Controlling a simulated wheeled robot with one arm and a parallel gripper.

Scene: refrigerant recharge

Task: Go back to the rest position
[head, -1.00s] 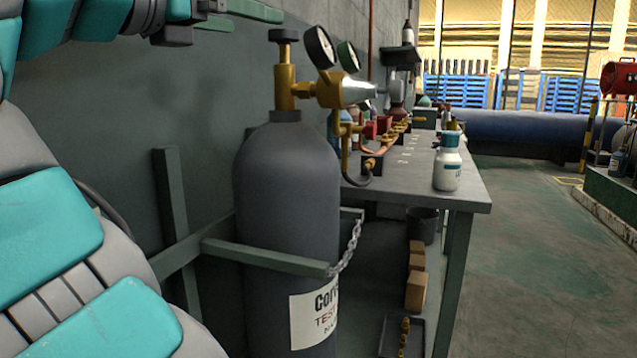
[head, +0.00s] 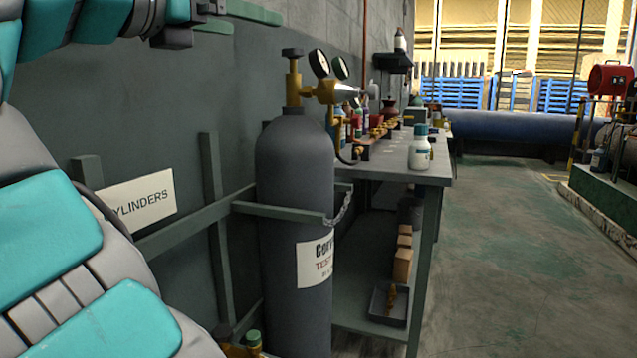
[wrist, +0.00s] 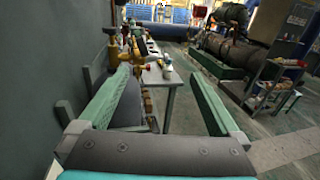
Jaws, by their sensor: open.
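My gripper (head: 255,19) shows at the top left of the head view, in front of the grey wall and above and left of the cylinder. In the wrist view my gripper (wrist: 163,78) has its two green fingers wide apart, with nothing held between them.
The green rack rail (head: 180,232) and a cylinders sign (head: 143,200) run along the wall. A workbench (head: 395,175) with a white bottle (head: 420,150) and fittings stands behind the cylinder. A tray (head: 388,306) lies on its lower shelf. The floor (head: 510,260) at right is clear.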

